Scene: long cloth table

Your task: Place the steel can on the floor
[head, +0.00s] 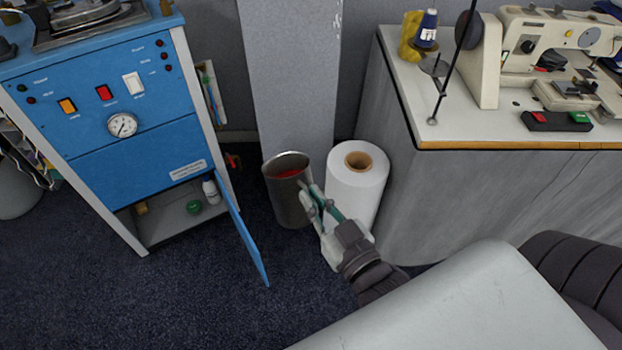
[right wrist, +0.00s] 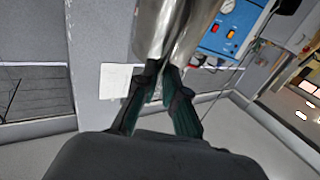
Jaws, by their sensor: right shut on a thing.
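The steel can (head: 286,205) is a tall grey metal cylinder with an open top and something red inside. It stands about upright in the head view, over the dark carpet between the blue cabinet and a white roll. My right gripper (head: 316,203) is shut on the can's right side. In the right wrist view the shiny can (right wrist: 180,28) fills the top middle, between and beyond the dark fingertips (right wrist: 162,78). Whether the can's base touches the floor is hard to tell. My left gripper is not in view.
The white roll (head: 357,192) stands close to the right of the can. The blue cabinet (head: 130,150) at left has its lower door (head: 243,228) swung open. A sewing table (head: 480,185) stands at right. Dark carpet (head: 205,300) is clear in front.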

